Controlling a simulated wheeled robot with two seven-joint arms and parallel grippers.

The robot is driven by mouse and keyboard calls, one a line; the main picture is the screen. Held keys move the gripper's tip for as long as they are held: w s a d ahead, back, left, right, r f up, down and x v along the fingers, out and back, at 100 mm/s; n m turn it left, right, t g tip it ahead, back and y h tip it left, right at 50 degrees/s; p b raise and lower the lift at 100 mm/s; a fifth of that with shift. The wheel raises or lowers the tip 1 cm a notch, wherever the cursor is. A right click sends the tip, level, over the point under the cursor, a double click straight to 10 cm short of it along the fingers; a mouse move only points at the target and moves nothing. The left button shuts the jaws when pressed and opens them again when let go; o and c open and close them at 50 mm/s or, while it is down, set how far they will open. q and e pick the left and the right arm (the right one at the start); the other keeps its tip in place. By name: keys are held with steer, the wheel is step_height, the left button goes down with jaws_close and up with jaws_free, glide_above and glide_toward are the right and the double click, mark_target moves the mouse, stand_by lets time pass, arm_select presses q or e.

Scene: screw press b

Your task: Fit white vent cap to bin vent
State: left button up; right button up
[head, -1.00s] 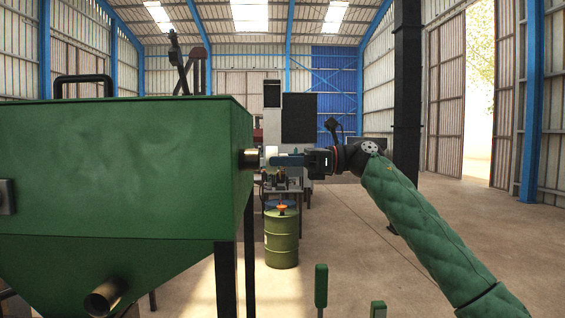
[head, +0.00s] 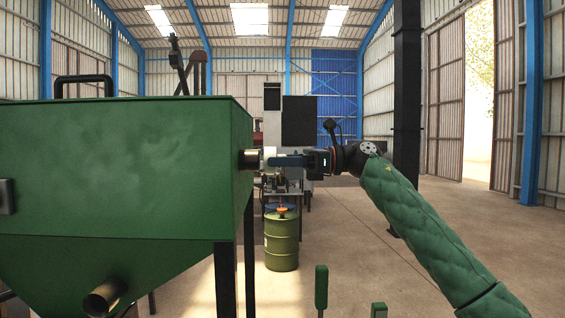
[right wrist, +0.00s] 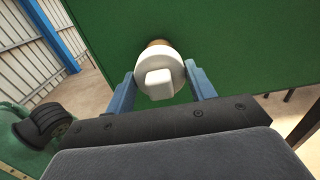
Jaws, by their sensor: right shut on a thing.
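The white vent cap (head: 268,154) is held between the blue fingers of my right gripper (head: 276,159), at the right side of the green bin (head: 120,165). The brass bin vent (head: 249,159) sticks out from the bin wall, directly left of the cap and roughly in line with it. In the right wrist view the round cap (right wrist: 172,62), with a square boss, sits between both fingers and covers most of the vent (right wrist: 158,42). I cannot tell whether the cap is seated on the vent or only touches its end. My left gripper is not in view.
An olive drum (head: 281,242) and a cluttered bench (head: 283,188) stand behind the gripper. A dark column (head: 407,100) stands at right. The floor at right is open.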

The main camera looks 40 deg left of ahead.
steer(key=shift+s+a, duration=0.4)
steer(key=shift+a, duration=0.1)
steer(key=shift+s+a, duration=0.4)
steer(key=shift+a, duration=0.1)
stand_by(0.4)
steer(key=o, duration=1.5)
